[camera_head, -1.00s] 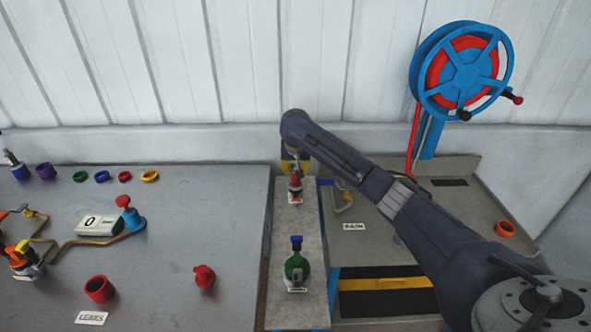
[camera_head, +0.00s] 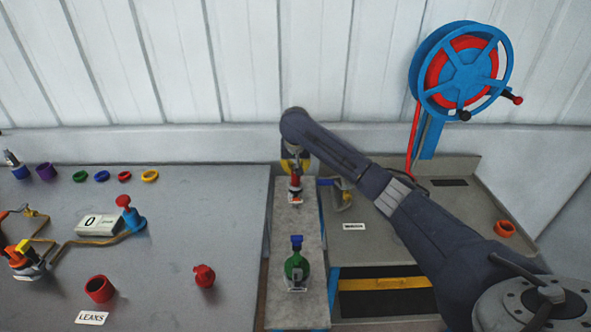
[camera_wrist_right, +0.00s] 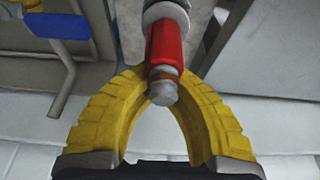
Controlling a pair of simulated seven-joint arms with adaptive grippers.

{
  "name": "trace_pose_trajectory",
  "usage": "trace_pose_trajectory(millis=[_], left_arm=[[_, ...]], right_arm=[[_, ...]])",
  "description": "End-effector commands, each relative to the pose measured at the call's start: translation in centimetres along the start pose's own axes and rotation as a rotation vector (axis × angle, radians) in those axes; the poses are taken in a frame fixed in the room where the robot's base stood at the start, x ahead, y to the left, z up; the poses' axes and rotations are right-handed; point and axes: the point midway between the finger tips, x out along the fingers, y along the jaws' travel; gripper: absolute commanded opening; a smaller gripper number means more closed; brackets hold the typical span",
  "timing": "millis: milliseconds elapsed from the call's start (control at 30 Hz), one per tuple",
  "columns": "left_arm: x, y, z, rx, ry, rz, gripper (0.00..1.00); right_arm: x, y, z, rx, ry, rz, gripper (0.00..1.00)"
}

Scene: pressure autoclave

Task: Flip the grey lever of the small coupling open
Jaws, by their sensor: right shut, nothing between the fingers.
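My right gripper (camera_head: 293,165) is at the far end of the narrow grey bench, just behind a small red fitting (camera_head: 295,184). In the right wrist view its yellow fingers (camera_wrist_right: 150,76) are shut and curve into an arch. The red fitting (camera_wrist_right: 166,45), with a grey-brown end, overlaps the fingertips; whether they touch it I cannot tell. I cannot make out a grey lever on it for certain. A bent grey part with blue and yellow pieces (camera_head: 343,190) stands to the right, partly behind my arm. It also shows in the wrist view (camera_wrist_right: 62,92). My left gripper is out of view.
A green bottle (camera_head: 297,267) with a blue top stands nearer on the narrow bench (camera_head: 311,225). The left table (camera_head: 215,200) holds a gauge box (camera_head: 98,223), coloured rings and red fittings. A blue-red wheel (camera_head: 462,70) stands at the back right. A pale wall is close behind the gripper.

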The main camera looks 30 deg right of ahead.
Motion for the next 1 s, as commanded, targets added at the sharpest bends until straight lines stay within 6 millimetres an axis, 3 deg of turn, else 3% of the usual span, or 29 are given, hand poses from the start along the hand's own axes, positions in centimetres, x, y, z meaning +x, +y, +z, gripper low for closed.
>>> trace_pose_trajectory(millis=[1000], left_arm=[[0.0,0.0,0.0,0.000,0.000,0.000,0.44]], right_arm=[[1.2,0.2,-3.3,0.012,-0.371,-0.001,0.00]])
